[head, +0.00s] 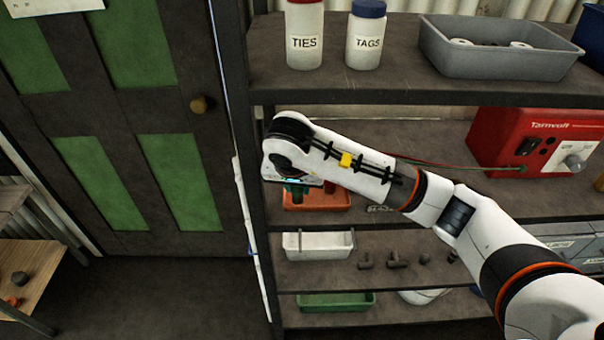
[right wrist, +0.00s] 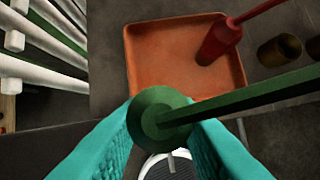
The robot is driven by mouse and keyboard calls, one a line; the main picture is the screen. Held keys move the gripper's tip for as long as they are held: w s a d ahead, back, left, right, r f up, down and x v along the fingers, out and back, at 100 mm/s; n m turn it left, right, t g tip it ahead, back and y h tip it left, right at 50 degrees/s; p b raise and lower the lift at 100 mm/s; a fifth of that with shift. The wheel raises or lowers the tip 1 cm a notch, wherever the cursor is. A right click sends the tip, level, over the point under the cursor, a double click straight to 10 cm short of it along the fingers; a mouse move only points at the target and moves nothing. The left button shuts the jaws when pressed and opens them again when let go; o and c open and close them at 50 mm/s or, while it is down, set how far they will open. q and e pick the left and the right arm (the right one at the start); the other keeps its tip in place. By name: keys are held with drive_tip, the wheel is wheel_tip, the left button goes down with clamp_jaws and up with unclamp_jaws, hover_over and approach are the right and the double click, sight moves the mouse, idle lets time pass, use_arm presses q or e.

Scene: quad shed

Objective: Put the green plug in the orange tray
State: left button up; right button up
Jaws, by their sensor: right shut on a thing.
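The green plug (right wrist: 160,115) is between the teal fingers of my right gripper (right wrist: 160,140) in the right wrist view, with its green cable running off to the right. The fingers are shut on it. The orange tray (right wrist: 150,60) lies just beyond the plug in that view. A red plug (right wrist: 218,42) rests in the tray's right part. In the head view the tray (head: 318,198) is on the shelf beneath my right wrist, which hides part of it and most of the right gripper (head: 295,183). My left gripper is not in view.
A red box (head: 535,142) stands at the right of the same shelf. The upper shelf holds two bottles, TIES (head: 304,35) and TAGS (head: 365,35), and a grey bin (head: 510,60). A white tray (head: 318,245) and a green tray (head: 335,301) are below. Brown cups (right wrist: 279,50) stand right of the orange tray.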

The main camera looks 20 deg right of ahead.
drive_tip(key=w+f, duration=0.1)
drive_tip(key=w+d, duration=0.1)
drive_tip(key=w, duration=0.1)
drive_tip(key=shift+d+f, duration=0.15)
drive_tip(key=shift+f, duration=0.2)
drive_tip(key=shift+w+d+f+p, duration=0.25)
drive_tip(key=shift+w, duration=0.25)
drive_tip(key=shift+w+d+f+p, duration=0.2)
drive_tip(key=shift+w+f, duration=0.05)
drive_tip(key=shift+w, duration=0.25)
drive_tip(key=shift+w+d+f, duration=0.3)
drive_tip(key=shift+w+f, duration=0.35)
drive_tip(key=shift+f, duration=0.1)
drive_tip(key=shift+w+f, duration=0.1)
drive_tip(key=shift+w, duration=0.05)
drive_tip(key=shift+f, duration=0.2)
drive_tip(key=o, duration=1)
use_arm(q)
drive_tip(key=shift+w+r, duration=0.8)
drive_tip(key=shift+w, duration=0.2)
use_arm(e)
drive_tip(key=shift+r, duration=0.1)
